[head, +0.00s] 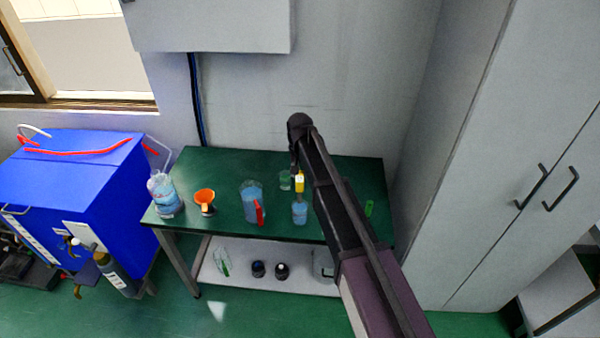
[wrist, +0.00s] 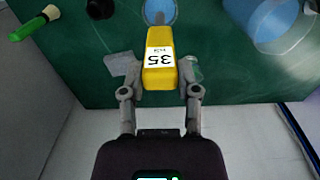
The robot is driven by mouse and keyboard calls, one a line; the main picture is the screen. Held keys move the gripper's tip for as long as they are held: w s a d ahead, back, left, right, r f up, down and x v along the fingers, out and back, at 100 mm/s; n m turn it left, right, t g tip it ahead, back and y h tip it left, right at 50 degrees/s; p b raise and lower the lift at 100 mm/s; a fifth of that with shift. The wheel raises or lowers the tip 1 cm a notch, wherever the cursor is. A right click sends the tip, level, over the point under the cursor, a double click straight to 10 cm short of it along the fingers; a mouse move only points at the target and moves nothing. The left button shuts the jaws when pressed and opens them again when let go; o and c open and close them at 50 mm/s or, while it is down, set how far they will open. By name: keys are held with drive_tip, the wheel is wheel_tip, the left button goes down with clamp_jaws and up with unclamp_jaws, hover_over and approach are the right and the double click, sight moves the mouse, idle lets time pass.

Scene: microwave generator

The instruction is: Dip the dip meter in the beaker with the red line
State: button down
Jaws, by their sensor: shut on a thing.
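My gripper (wrist: 158,85) is shut on the yellow dip meter (wrist: 158,60), whose display reads 35. The meter (head: 299,183) is held over the green table, just above and behind a small beaker of blue liquid (head: 299,213). In the wrist view that beaker (wrist: 160,10) is cut off by the top edge, beyond the meter. The meter's lower end is mostly hidden, so I cannot tell whether it touches the liquid. A second, clear beaker (head: 285,180) stands behind and left. I cannot make out a red line on either beaker.
A blue-filled pitcher with a red handle (head: 251,195), an orange funnel (head: 205,200) and a large blue-filled container (head: 162,195) stand left on the green table (head: 225,165). A green-handled item (head: 369,208) lies right. A tall cabinet (head: 470,150) borders the table's right side.

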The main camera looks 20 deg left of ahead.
drive_tip(key=shift+r+p, duration=1.05)
drive_tip(key=shift+r, duration=0.2)
drive_tip(key=shift+s, duration=0.1)
